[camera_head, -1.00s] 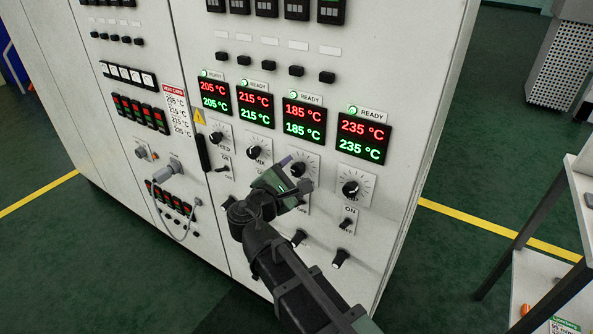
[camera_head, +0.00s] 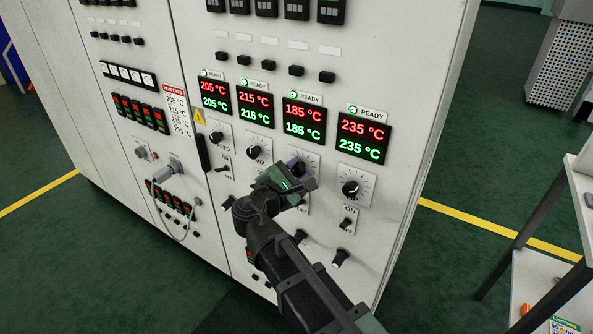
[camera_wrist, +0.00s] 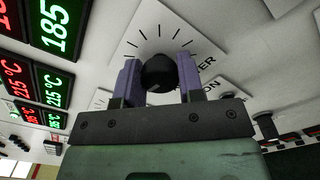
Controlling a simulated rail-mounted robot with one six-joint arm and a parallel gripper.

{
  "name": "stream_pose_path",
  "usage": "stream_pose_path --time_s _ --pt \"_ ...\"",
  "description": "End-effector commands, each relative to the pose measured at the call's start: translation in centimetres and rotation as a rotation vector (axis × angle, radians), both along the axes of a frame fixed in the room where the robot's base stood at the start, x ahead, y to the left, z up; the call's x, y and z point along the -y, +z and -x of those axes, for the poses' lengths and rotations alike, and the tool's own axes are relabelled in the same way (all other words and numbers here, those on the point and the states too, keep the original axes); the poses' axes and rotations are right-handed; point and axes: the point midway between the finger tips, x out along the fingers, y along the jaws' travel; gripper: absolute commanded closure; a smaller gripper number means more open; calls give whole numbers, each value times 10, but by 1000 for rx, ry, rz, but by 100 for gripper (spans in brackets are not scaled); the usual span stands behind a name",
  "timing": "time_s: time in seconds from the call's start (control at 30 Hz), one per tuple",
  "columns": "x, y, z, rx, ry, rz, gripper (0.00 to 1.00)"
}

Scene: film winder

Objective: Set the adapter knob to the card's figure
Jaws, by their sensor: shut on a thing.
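The adapter knob (camera_wrist: 158,72) is black and round, on a white dial plate with tick marks. In the wrist view my gripper (camera_wrist: 159,80) has its two purple fingers on either side of the knob, shut on it. In the head view the gripper (camera_head: 298,172) is at the third dial from the left and hides most of it. The display above this dial (camera_head: 299,121) reads 185 °C in red and 185 °C in green. The heat card (camera_head: 177,112) hangs on the panel at left, with a red header and several °C figures, too small to read surely.
Neighbouring knobs sit close by: the mix knob (camera_head: 253,152) to the left and another knob (camera_head: 351,188) to the right. Their displays read 215 °C and 235 °C; the leftmost reads 205 °C. Toggle switches (camera_head: 346,223) are below. A shelf (camera_head: 545,280) stands at the right.

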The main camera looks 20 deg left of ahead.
Motion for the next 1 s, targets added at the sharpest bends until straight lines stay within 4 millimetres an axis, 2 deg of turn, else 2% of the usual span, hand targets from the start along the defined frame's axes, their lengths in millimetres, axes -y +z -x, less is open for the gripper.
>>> stream_pose_path --time_s 0.37,1.0 --pt "0 0 0 57 -1 -219 88" --pt "1 -1 0 210 -1 -804 88"
